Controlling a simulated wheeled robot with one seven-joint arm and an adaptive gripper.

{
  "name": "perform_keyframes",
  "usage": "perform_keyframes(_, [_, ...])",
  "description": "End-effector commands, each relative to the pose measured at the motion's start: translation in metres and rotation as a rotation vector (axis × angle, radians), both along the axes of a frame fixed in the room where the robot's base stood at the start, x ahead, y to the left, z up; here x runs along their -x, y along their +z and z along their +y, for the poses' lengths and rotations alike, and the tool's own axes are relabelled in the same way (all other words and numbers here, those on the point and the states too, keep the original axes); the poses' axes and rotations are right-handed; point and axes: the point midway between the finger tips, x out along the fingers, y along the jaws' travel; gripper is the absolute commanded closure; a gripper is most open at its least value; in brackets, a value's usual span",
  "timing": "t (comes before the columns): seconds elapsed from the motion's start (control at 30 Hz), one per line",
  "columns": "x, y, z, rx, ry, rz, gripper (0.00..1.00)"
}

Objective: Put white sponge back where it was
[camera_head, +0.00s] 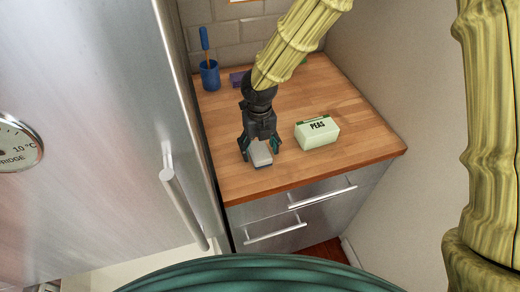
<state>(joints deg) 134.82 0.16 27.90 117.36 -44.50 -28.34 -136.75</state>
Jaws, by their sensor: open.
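A small white sponge (260,152) with a darker lower layer is on the wooden counter (240,187), near its front edge. My gripper (260,146) points down over the sponge, with one finger on each side of it. The jaws are open. Whether the fingers touch the sponge cannot be told. The gripper hides the sponge's rear part.
A pale green peas box (317,134) stands right of my gripper. A blue cup (209,75) with a brush is at the back left, beside a purple object (237,79). A steel fridge (110,120) borders the left. The counter's front right is clear.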

Motion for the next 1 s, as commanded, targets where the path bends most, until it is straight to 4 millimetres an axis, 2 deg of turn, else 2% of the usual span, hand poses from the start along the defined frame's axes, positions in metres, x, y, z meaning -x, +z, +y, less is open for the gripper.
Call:
perform_keyframes(0.5, [-0.001,0.088,0.0,-0.002,-0.001,-0.003,0.3])
perform_keyframes(0.7, [-0.001,0.106,0.0,0.001,0.0,-0.001,0.3])
perform_keyframes(1.0, [0.0,0.11,0.0,0.001,0.001,0.0,0.3])
